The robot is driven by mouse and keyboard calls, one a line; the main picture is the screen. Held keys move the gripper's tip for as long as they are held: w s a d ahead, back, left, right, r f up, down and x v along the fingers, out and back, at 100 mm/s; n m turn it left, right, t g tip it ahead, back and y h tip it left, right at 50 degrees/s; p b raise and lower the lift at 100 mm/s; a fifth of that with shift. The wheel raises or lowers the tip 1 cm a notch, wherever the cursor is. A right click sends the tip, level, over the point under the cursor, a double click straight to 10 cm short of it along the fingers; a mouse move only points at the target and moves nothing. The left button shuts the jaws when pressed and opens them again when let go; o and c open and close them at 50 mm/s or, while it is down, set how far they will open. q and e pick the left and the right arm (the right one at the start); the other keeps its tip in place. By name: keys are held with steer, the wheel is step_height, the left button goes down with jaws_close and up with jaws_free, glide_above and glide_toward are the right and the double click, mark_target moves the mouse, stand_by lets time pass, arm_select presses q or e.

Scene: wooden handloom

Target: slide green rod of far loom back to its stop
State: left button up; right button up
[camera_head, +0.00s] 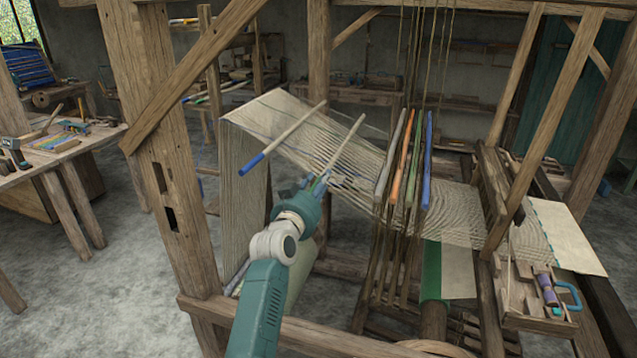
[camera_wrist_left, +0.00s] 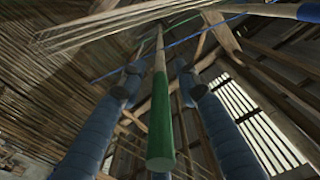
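A pale wooden rod with a green end lies across the white warp threads (camera_head: 318,137) of the loom. In the head view its pale part (camera_head: 345,143) shows, and its near end is hidden at my left gripper (camera_head: 319,185). In the left wrist view the green end (camera_wrist_left: 161,125) points toward the camera, between the two blue fingers of my left gripper (camera_wrist_left: 160,72). A gap shows on both sides of the rod, so the fingers look open around it and not touching. My right gripper is not in view.
A second pale rod with a blue end (camera_head: 252,164) lies to the left across the warp. Upright coloured bars, including a blue one (camera_head: 427,160), stand to the right. A thick wooden post (camera_head: 165,170) and a front beam (camera_head: 290,333) frame my left arm.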

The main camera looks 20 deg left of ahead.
arm_select(q)
jaws_close()
steer(key=a+r+b, duration=0.1)
steer(key=a+r, duration=0.2)
steer(key=a, duration=0.6)
steer(key=shift+a, duration=0.15)
steer(key=shift+w, duration=0.1)
jaws_free()
steer(key=s, duration=1.2)
steer(key=shift+a, duration=0.25)
